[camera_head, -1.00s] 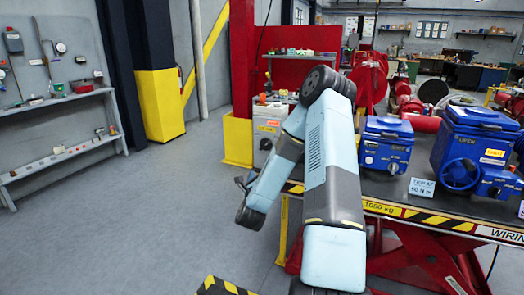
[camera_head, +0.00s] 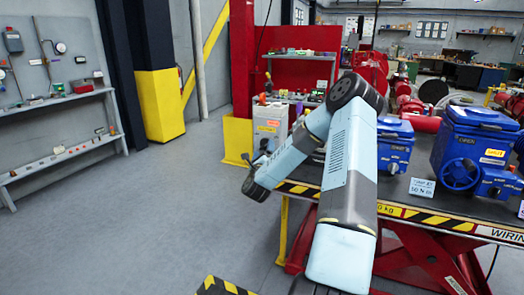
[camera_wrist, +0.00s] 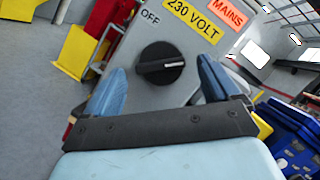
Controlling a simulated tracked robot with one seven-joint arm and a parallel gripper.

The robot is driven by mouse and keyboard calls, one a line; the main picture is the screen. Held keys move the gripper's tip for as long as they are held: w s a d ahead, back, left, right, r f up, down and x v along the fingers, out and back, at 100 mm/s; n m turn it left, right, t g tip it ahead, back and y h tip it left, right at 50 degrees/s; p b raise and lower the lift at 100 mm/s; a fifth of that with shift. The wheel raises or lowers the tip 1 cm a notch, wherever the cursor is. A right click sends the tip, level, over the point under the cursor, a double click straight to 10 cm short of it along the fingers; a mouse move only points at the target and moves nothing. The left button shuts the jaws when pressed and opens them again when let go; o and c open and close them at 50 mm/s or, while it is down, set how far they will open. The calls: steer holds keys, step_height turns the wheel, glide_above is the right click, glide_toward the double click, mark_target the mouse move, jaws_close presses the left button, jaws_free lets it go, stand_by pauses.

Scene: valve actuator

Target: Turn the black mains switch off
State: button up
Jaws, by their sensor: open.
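The black mains switch (camera_wrist: 160,64) is a round rotary knob on a grey panel in the wrist view. Its raised bar lies nearly level in the picture, with a white mark at the right end. An OFF label (camera_wrist: 150,17) is above and to its left. My gripper (camera_wrist: 159,70) is open, with one blue finger on each side of the knob and gaps between. I cannot tell how far the fingertips are from the panel. In the head view the grey mains box (camera_head: 268,128) stands beyond my wrist, and its switch is not visible.
A yellow 230 VOLT label (camera_wrist: 192,20) and an orange MAINS label (camera_wrist: 228,12) are above the knob. In the head view blue valve actuators (camera_head: 478,140) stand on the striped lift table (camera_head: 420,214) at right. The floor at left is clear.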

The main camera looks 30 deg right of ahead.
steer(key=shift+x, duration=0.95)
steer(key=shift+c, duration=0.4)
